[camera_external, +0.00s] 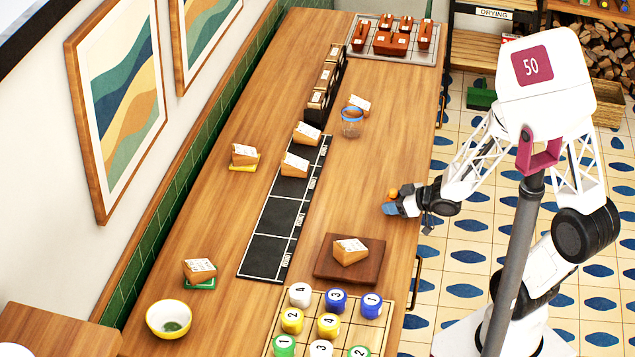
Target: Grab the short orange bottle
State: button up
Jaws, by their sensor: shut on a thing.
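My gripper (391,207) is low over the right side of the long wooden counter, reaching in from the right. It is shut on a small orange thing (392,193), which I take for the short orange bottle. Only its rounded orange top shows, just behind the blue fingertip. The rest is hidden by the gripper, so I cannot tell whether it touches the counter.
A wooden board (325,268) with a tan wedge-shaped block and a grid tray (345,340) of numbered pieces lie nearer. A black strip (270,256) runs along the middle. A blue-rimmed jar (351,123) stands farther back. Counter around my gripper is clear.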

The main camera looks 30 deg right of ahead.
aim_at(393, 194)
jog(key=shift+r, duration=0.65)
notch_tip(393, 194, up, 2)
jog(key=shift+r, duration=0.1)
jog(key=s, duration=0.3)
jog(key=s+d, duration=0.1)
jog(key=s, duration=0.6)
jog(key=shift+s+d+r, duration=0.3)
jog(key=shift+d+r, duration=0.1)
jog(key=shift+s+d+r, duration=0.15)
jog(key=shift+s+d, duration=0.05)
jog(key=shift+s, duration=1)
jog(key=shift+s+d+r, duration=0.1)
jog(key=shift+s+d, duration=0.1)
jog(key=shift+s, duration=1)
jog(key=shift+s, duration=0.2)
